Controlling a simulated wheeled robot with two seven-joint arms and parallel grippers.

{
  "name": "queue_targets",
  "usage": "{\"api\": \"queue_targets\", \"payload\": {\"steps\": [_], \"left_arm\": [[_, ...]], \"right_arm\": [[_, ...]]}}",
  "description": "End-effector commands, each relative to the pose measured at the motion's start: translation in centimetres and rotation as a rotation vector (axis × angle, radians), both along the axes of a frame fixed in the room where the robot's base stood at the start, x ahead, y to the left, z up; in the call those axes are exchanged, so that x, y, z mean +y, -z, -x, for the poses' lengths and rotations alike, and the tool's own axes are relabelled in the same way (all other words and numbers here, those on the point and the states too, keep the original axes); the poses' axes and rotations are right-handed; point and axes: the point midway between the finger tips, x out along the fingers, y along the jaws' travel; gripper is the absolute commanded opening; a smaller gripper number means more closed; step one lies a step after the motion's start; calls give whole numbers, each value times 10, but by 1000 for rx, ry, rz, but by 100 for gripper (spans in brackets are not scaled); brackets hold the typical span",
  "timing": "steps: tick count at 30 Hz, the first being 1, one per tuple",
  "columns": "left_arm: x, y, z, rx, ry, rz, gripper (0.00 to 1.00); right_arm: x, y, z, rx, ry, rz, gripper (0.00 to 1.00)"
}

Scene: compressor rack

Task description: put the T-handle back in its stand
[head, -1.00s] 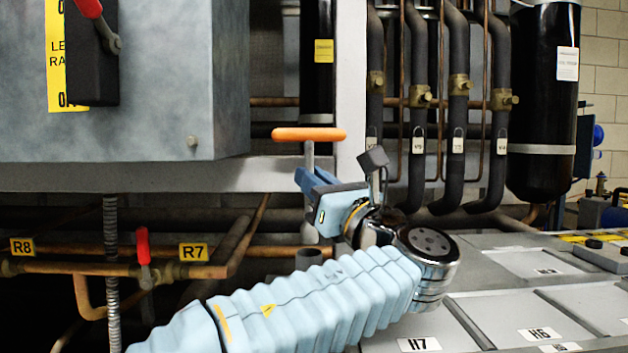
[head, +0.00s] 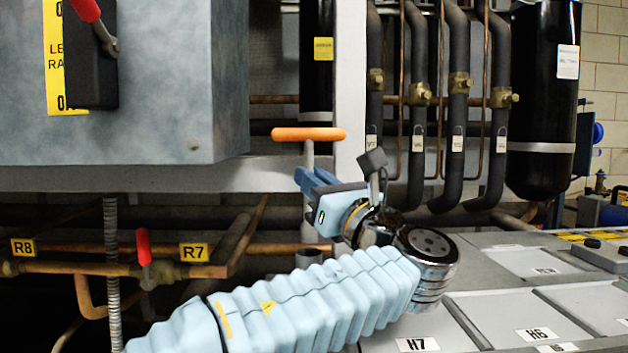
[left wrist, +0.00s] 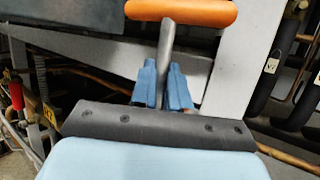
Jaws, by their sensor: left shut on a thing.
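The T-handle (head: 309,134) has an orange crossbar and a grey metal shaft. It is upright in the head view, left of the white post. My left gripper (head: 309,181), with blue fingers, is shut on its shaft below the crossbar. In the left wrist view the orange crossbar (left wrist: 181,12) is at the top, and the shaft runs down between the fingers (left wrist: 164,86). A short dark grey cylinder (head: 309,257), perhaps the stand, shows under the shaft, partly hidden by my arm. I cannot tell whether the shaft's lower end touches it. My right gripper is not in view.
A grey electrical box (head: 150,120) with a red-handled lever is at upper left. A white post (head: 348,110) stands just right of the handle. Copper pipes (head: 110,268) with a red valve run at lower left. Labelled grey panels (head: 480,320) lie at lower right.

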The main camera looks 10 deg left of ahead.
Motion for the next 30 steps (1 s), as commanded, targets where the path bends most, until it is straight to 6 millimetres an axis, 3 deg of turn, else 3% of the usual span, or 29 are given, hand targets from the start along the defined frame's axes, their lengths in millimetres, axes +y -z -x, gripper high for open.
{"api": "queue_targets", "payload": {"steps": [30], "left_arm": [[0,37,0,-2,-1,0,0]], "right_arm": [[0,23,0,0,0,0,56]]}}
